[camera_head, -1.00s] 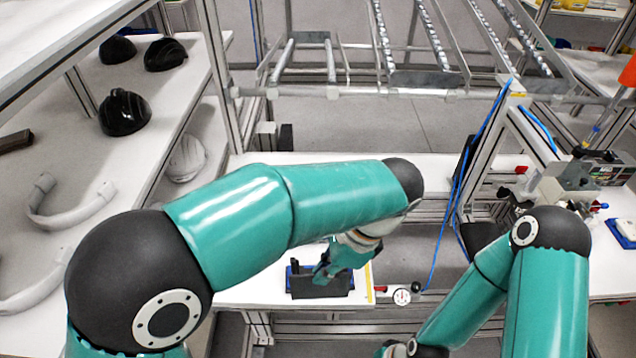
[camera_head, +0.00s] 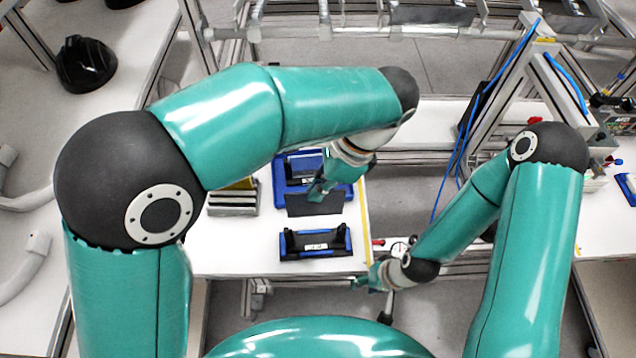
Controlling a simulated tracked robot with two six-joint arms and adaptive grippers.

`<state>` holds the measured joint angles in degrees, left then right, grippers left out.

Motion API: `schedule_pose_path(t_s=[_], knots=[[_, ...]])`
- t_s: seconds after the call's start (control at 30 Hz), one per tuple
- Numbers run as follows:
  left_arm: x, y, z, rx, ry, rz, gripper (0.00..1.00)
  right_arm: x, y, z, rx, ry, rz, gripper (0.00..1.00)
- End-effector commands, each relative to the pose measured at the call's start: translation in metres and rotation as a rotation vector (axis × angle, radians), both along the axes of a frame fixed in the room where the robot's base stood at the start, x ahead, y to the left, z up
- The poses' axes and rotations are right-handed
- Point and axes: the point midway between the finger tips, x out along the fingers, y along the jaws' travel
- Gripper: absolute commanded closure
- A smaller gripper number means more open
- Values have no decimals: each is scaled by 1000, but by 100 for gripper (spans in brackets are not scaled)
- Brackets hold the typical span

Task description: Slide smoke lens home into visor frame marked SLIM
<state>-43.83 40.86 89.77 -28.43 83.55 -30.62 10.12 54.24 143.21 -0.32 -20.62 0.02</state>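My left gripper (camera_head: 318,191) hangs over the white table and appears shut on the upper edge of a dark flat panel (camera_head: 299,206), which looks like the smoke lens. A black visor frame with blue ends and a white label (camera_head: 316,246) lies below the panel in the picture; the label is too small to read. A blue fixture (camera_head: 281,186) with another dark frame (camera_head: 300,168) and a pale label sits behind the panel, partly hidden by my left gripper. My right gripper (camera_head: 363,281) is low by the table's front right corner; its finger opening is unclear.
A stack of grey and dark plates (camera_head: 232,203) stands left on the white table (camera_head: 235,250). Yellow tape (camera_head: 364,225) runs along the table's right edge. A black helmet shell (camera_head: 86,64) is on the left shelf. A blue cable (camera_head: 455,175) hangs at right.

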Motion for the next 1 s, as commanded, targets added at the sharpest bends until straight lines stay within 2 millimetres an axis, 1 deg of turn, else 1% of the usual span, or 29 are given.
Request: schedule_pose_path(t_s=[0.27, 0.7, 0.83, 1.0], knots=[[0, 1, -15, 1, 1, 1, 100, 0, 0, -10, 0, -1, 0, 60], [0, 1, -52, 1, 1, 1, 100, 0, 0, -34, 0, -1, 0, 60], [0, 1, -57, 1, 1, 1, 100, 0, 0, -37, 0, -1, 0, 60], [0, 1, -58, 1, 1, 1, 100, 0, 0, -38, 0, -1, 0, 60]])
